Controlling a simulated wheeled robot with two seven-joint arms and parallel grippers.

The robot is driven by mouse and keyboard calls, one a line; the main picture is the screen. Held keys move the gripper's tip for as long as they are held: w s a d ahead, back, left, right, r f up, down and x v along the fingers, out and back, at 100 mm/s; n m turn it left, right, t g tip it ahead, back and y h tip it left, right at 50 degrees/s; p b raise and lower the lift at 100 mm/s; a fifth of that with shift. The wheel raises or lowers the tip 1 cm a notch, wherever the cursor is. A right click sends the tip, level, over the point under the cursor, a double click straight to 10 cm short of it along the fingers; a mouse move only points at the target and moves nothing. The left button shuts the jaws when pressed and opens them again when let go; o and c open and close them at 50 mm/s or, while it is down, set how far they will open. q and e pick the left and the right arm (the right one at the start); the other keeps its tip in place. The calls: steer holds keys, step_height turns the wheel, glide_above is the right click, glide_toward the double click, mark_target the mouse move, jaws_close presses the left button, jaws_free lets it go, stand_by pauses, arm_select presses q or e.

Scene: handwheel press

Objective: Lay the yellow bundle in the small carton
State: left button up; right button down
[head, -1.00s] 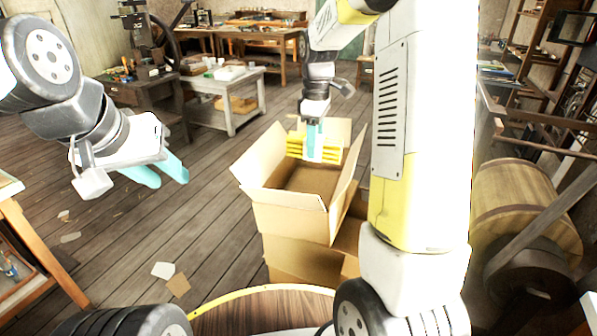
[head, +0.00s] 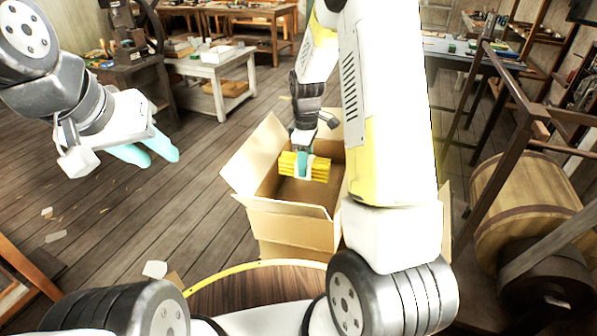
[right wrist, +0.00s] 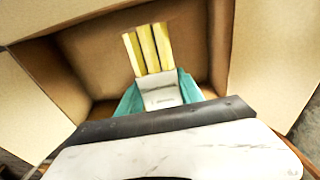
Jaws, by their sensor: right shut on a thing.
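The yellow bundle (head: 319,169) is a set of yellow sticks with a pale band around the middle. It also shows in the right wrist view (right wrist: 148,50). My right gripper (head: 303,168) is shut on it at the band, with teal fingers on both sides. The open carton (head: 290,222) has its flaps spread. The bundle is inside the carton's opening, below the rim; whether it touches the floor I cannot tell. In the right wrist view the carton's inner walls (right wrist: 195,40) surround the bundle. My left gripper (head: 145,153) is empty, away to the left; its teal fingers look slightly apart.
A round wooden table top (head: 262,290) is at the front. A wooden barrel (head: 525,205) and a frame stand on the right. A white bench (head: 215,72) is at the back.

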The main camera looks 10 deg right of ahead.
step_height(320, 180, down, 10)
steer(key=shift+r, duration=0.25)
steer(key=shift+f, duration=0.1)
steer(key=shift+f, duration=0.5)
steer(key=c, duration=0.8)
jaws_free()
steer(key=shift+o, duration=0.2)
steer(key=shift+r, duration=0.15)
